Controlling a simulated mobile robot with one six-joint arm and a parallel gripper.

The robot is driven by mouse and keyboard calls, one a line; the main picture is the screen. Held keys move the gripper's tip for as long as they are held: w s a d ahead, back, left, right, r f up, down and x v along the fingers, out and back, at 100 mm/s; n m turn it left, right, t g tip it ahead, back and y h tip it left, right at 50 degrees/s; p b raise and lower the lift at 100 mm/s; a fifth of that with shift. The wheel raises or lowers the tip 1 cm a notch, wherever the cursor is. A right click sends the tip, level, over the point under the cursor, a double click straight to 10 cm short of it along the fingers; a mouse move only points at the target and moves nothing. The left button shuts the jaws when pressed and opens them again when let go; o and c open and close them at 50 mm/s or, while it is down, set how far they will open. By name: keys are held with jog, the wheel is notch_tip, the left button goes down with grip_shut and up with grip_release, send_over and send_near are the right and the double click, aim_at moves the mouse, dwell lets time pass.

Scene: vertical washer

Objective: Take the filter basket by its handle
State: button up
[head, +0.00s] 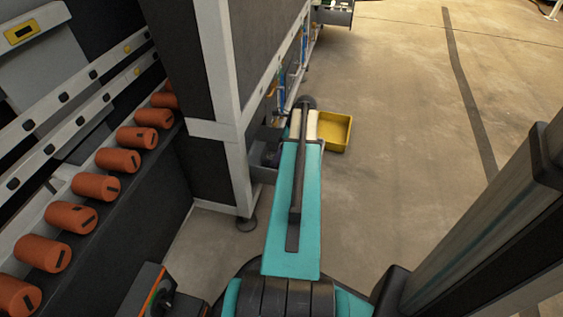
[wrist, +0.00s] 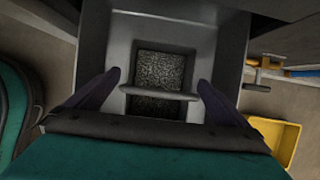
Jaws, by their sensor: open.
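The filter basket (wrist: 158,76) shows in the wrist view as a dark speckled mesh block inside a grey metal housing (wrist: 200,38). Its handle (wrist: 158,93) is a pale grey bar running left to right across the front of the mesh. My gripper (wrist: 158,82) is open, with one dark finger on each side of the basket. The handle lies between the two fingers in the picture; I cannot tell its exact depth relative to the fingertips. In the head view my arm reaches down beside the machine and hides the basket and the gripper's fingers.
A yellow tray (head: 335,131) sits on the floor right of my arm, and shows at the wrist view's lower right (wrist: 283,138). The washer's grey frame (head: 222,90) stands close on the left, with orange cylinders (head: 96,186) in a row. Open concrete floor (head: 410,110) lies right.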

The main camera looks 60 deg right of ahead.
jog(key=shift+b+x, duration=0.3)
jog(key=shift+x, duration=0.7)
jog(key=shift+c, duration=0.4)
jog(key=c, duration=1.2)
jog(key=shift+r, duration=0.1)
notch_tip(320, 180, up, 10)
jog(key=p, duration=0.4)
